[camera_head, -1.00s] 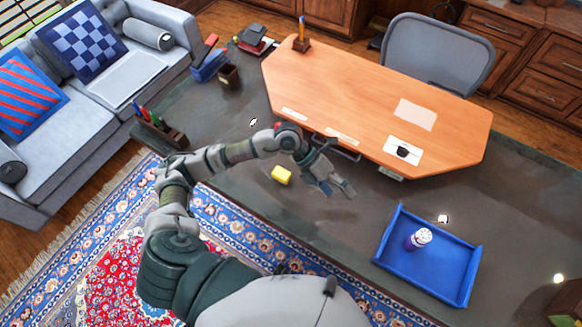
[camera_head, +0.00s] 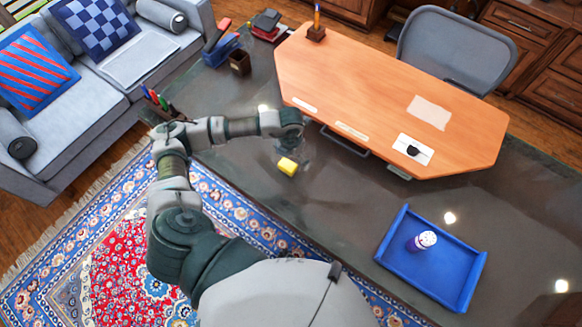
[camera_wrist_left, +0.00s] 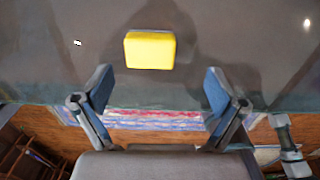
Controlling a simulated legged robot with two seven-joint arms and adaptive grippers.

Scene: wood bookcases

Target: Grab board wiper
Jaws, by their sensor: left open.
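The board wiper, a small yellow block (camera_head: 287,166), lies on the dark glossy table top just below the end of my left arm in the head view. In the left wrist view the yellow block (camera_wrist_left: 150,50) sits just beyond the fingertips, roughly centred between them and slightly left. My left gripper (camera_wrist_left: 158,88) is open and empty, with its blue finger pads spread apart. In the head view its fingers are mostly hidden under the wrist. My right gripper is not in view.
A blue tray (camera_head: 403,277) holding a purple-and-white bottle (camera_head: 424,240) stands at the right. A raised orange wooden desktop (camera_head: 390,100) lies behind the arm. A pen holder (camera_head: 160,112) stands at the left. The dark surface around the wiper is clear.

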